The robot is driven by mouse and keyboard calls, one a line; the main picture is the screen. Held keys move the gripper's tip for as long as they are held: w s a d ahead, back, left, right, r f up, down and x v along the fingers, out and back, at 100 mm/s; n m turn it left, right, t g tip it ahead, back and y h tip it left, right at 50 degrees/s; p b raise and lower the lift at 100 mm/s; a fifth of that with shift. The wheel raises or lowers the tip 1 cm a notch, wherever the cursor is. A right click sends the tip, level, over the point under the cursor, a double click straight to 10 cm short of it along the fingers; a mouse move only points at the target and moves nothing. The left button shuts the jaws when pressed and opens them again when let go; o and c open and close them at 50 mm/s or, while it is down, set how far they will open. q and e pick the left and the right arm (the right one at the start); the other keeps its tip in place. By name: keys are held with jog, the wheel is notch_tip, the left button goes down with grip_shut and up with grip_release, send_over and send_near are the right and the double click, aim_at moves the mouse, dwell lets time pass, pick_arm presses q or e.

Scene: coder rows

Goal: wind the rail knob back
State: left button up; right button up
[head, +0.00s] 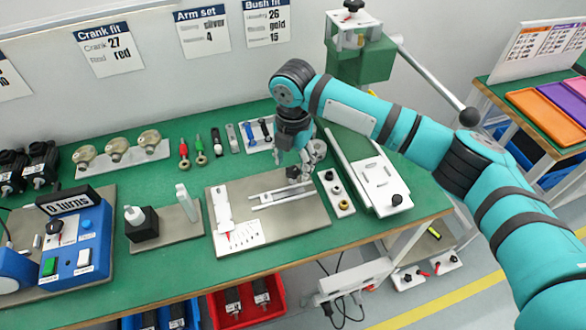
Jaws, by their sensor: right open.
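The rail fixture is a grey-beige plate (300,226) on the green bench, with a metal rail (283,197) on it. A dark rail knob (293,172) shows at the far side of the rail, partly hidden by my gripper. A white upright piece and a white scale (242,236) with red marks sit on the plate's left part. My right gripper (303,172) points down at the knob, open, with its fingers close around or beside it; I cannot tell whether they touch it. My left gripper is not in view.
A block with ring-like bushes (338,196) and a white plate fixture (382,186) stand right of the rail. A green press (360,58) stands behind. A blue counter box (78,246) reading "0 turns" is at left. Red and green tools lie behind the plate.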

aim_at(293, 170)
notch_tip(293, 170, down, 2)
jog(key=shift+f, duration=0.25)
jog(key=shift+w+f, duration=0.1)
jog(key=shift+f, duration=0.35)
grip_shut()
jog(key=shift+m+p, duration=0.3)
jog(key=shift+p, duration=0.4)
jog(key=m+p, duration=0.4)
jog(key=p, duration=0.1)
jog(key=m+p, duration=0.2)
jog(key=shift+r+m, duration=0.25)
jog(key=shift+m, duration=0.05)
jog(key=m+p, duration=0.2)
jog(key=shift+m+p, duration=0.4)
jog(key=m+p, duration=0.4)
jog(key=m, duration=0.2)
jog(key=m+p, duration=0.2)
jog(key=m, duration=0.1)
jog(key=shift+f+m, duration=0.1)
jog(key=shift+m, duration=0.2)
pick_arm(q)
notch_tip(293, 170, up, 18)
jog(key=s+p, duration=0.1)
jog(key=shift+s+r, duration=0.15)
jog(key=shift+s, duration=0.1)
pick_arm(e)
jog(key=shift+m, duration=1.1)
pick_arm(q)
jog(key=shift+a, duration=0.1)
